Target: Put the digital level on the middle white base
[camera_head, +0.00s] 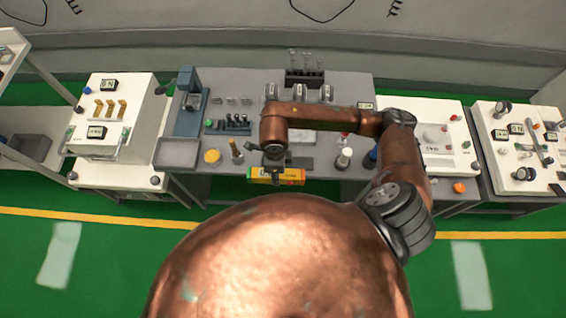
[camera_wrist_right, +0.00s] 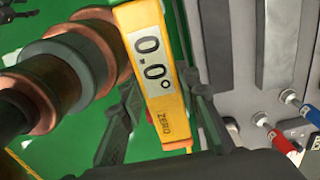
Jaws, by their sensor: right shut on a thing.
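The digital level is a yellow bar with an orange part and a green end; it shows in the head view (camera_head: 276,176) and fills the middle of the right wrist view (camera_wrist_right: 152,62), where its display reads 0.0°. My right gripper (camera_head: 273,158) is shut on it and holds it by the front edge of the grey table. In the right wrist view the gripper's fingers (camera_wrist_right: 163,112) lie on both sides of the level. A pale flat plate (camera_head: 302,137) lies on the table, partly hidden by my right arm; I cannot tell if it is the middle white base. My left gripper is not in view.
The grey table (camera_head: 350,90) carries a tube rack (camera_head: 304,77), a blue-grey stand (camera_head: 188,105), a yellow disc (camera_head: 212,157) and small upright items such as a white-topped one (camera_head: 344,158). White carts stand left (camera_head: 140,90) and right (camera_head: 420,105). Green floor lies in front.

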